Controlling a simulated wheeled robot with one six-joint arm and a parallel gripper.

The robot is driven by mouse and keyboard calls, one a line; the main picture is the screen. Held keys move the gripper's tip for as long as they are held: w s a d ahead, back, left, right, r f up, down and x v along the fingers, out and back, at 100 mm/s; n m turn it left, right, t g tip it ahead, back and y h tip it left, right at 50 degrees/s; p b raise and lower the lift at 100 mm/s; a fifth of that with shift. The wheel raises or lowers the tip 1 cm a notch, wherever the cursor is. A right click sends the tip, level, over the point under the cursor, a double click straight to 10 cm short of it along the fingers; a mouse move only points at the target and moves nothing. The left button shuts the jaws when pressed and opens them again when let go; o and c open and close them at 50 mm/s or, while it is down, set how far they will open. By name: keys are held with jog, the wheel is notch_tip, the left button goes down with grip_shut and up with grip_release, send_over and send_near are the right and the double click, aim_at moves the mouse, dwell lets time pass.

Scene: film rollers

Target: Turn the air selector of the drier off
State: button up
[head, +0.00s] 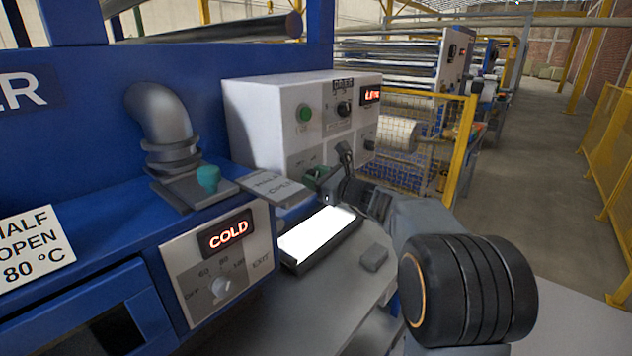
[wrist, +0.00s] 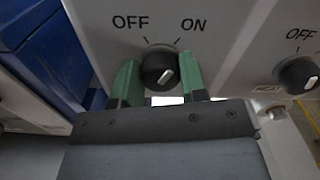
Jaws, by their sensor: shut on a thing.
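The drier's pale control box (head: 270,110) stands in the middle of the head view. My gripper (head: 318,178) is at the lower left part of its front. In the wrist view the green fingers of my gripper (wrist: 158,88) are on both sides of a black selector knob (wrist: 161,70) marked OFF and ON, shut on it. The knob's white mark leans up and right, toward the ON side. The knob's own name label is hidden by my gripper. To its right is a second black knob (wrist: 298,75) with OFF above it and a HEAT label (wrist: 268,89) below.
A green button (head: 305,113), another black knob (head: 344,108) and a lit red display (head: 371,96) are higher on the box. A yellow mesh guard (head: 460,130) stands to the right.

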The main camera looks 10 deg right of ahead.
jog(key=n+b, duration=0.1)
jog(key=b, duration=0.1)
jog(key=n+b, duration=0.1)
jog(key=b, duration=0.1)
jog(key=shift+f+n, duration=0.3)
jog(key=shift+f, duration=0.1)
jog(key=n+b, duration=0.2)
jog(key=b, duration=0.2)
jog(key=shift+n, duration=0.3)
jog(key=n+b, duration=0.3)
jog(key=b, duration=0.1)
jog(key=shift+r+n+b, duration=0.1)
jog(key=shift+n+b, duration=0.2)
jog(key=shift+n, duration=0.1)
jog(key=shift+r+n+b, duration=0.15)
jog(key=shift+n+b, duration=0.75)
jog(key=shift+r+n, duration=0.1)
jog(key=shift+n, duration=0.2)
jog(key=o, duration=0.9)
jog(key=shift+s, duration=0.1)
jog(key=b+v, duration=0.1)
jog(key=v, duration=1.2)
jog(key=shift+s+d, duration=0.2)
jog(key=shift+s, duration=0.05)
